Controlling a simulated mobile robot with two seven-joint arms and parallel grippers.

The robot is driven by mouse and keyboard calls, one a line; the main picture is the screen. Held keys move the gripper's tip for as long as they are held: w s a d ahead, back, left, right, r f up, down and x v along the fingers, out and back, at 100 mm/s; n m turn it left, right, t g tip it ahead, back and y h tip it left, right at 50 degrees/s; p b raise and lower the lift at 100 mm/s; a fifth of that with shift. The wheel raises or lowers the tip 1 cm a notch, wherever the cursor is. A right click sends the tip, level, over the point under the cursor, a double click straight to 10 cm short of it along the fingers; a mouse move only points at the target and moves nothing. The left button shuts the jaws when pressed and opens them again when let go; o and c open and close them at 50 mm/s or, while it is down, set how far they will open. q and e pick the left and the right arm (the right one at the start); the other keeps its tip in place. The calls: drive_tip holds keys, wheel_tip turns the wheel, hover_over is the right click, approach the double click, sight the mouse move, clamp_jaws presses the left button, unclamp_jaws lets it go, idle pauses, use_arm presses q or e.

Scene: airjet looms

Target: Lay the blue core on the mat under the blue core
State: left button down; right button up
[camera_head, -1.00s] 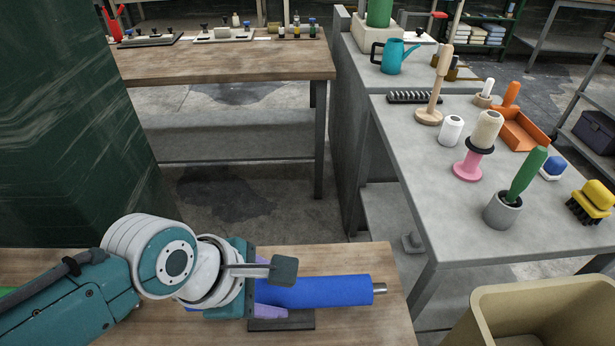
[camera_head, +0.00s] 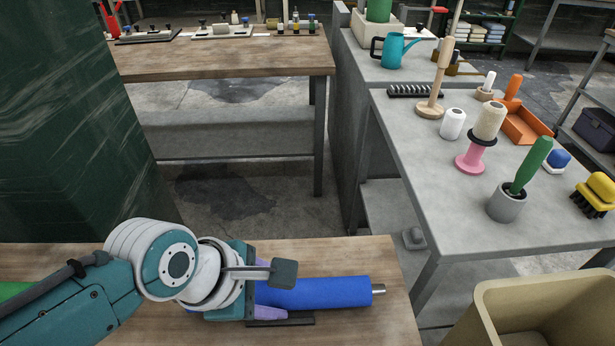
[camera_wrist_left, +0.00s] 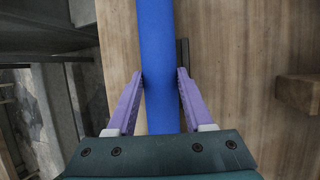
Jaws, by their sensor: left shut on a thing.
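The blue core (camera_head: 325,292) is a long blue cylinder with a metal shaft end (camera_head: 378,288). It lies sideways over the near wooden table. My left gripper (camera_head: 262,300) is shut around it near its left part. In the left wrist view, the purple fingers (camera_wrist_left: 161,80) sit on either side of the blue core (camera_wrist_left: 155,35). A dark mat (camera_head: 295,322) shows as a thin strip along the core's near side; most of it is hidden under the core. I cannot tell whether the core touches it. My right gripper is not in view.
The wooden table (camera_head: 375,325) is clear right of the core. A tan bin (camera_head: 560,290) stands at the lower right. A grey table (camera_head: 440,185) beyond holds spools, a green-handled brush in a cup and an orange tray. A dark green column (camera_head: 75,120) stands at left.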

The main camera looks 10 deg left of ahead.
use_arm(q)
drive_tip(key=shift+f, duration=0.35)
drive_tip(key=shift+c, duration=1)
unclamp_jaws()
